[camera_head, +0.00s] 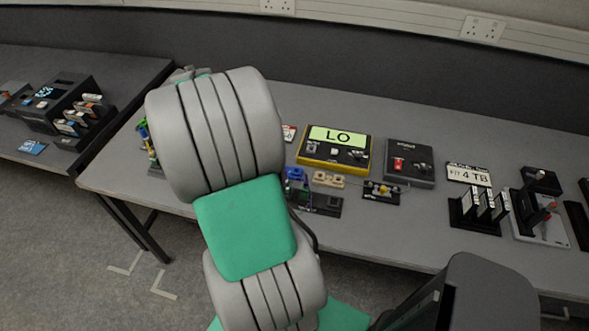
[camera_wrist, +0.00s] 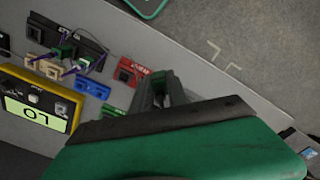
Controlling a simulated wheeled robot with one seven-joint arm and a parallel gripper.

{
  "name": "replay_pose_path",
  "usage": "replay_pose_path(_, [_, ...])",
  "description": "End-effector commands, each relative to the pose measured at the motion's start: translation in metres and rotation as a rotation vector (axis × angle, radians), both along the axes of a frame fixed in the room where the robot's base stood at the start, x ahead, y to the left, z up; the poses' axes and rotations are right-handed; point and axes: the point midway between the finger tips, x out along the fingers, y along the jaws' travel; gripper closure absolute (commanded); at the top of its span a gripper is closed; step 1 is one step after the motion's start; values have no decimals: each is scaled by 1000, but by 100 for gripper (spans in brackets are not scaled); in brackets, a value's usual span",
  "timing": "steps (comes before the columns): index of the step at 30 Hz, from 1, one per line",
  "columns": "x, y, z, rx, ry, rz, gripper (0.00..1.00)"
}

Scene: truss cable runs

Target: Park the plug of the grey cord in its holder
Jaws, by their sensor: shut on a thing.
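My gripper (camera_wrist: 163,92) shows in the wrist view, pointing down over the bench near its edge. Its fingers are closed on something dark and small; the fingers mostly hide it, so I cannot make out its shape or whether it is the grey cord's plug. A red label plate (camera_wrist: 130,72) with a dark square socket block (camera_wrist: 124,75) lies just left of the fingers. I cannot tell whether this is the holder. In the head view my arm hides the gripper and this part of the bench.
A yellow meter reading LO (camera_head: 336,150), a grey box with a red switch (camera_head: 408,163) and a drive rack (camera_head: 478,212) stand on the bench. A blue block (camera_wrist: 92,88), a tan block (camera_wrist: 50,70) and a black panel with green connectors (camera_wrist: 72,44) lie left of my gripper.

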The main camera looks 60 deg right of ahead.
Motion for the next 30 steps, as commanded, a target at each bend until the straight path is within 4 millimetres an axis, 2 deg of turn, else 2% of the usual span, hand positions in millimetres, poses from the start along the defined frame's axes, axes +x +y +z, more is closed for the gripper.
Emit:
replay_pose_path(1, [-25,-29,-1,4,4,-87,100])
replay_pose_path(3, [-59,-63,-7,4,4,-195,100])
replay_pose_path(5, [-91,-88,-13,3,3,-286,100])
replay_pose_path(6, [-113,-102,-17,4,2,-345,100])
replay_pose_path(9, [-171,-131,-26,3,1,-487,100])
replay_pose_path(12, [-222,-147,-34,2,1,-604,100])
replay_pose_path(15, [-257,-154,-40,2,0,-682,100])
replay_pose_path(19, [-278,-156,-45,0,0,-728,100])
replay_pose_path(25, [-279,-156,-56,0,0,-731,100])
replay_pose_path(30, [-279,-156,-74,1,1,-731,100])
